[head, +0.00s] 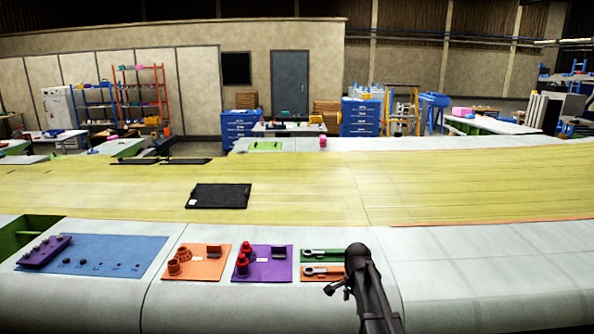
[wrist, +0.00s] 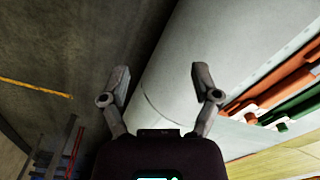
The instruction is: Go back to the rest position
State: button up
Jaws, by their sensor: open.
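My gripper (head: 338,290) is at the front edge of the pale work surface in the head view, just below the mat with wrench-like tools, with my dark arm to its right. In the wrist view my gripper (wrist: 160,85) has its two fingers spread wide apart with nothing between them. The rounded pale edge of the work surface (wrist: 185,60) shows behind the fingers, and the grey floor (wrist: 50,50) lies to the left.
A green tool mat (head: 323,256) and an orange one (head: 318,272) lie nearest my gripper. Purple (head: 278,272), orange (head: 205,275) and blue (head: 120,262) mats lie further left. A black panel (head: 220,196) rests on the yellow wing skin (head: 300,190). The pale surface at right (head: 490,270) is clear.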

jog(key=s+f+n+b, duration=0.4)
jog(key=s+f+n, duration=0.1)
jog(key=s, duration=0.5)
jog(key=s+f+n+b, duration=0.5)
jog(key=s+n, duration=0.2)
jog(key=s, duration=0.3)
jog(key=shift+a+f+n, duration=0.2)
jog(key=shift+n, duration=0.1)
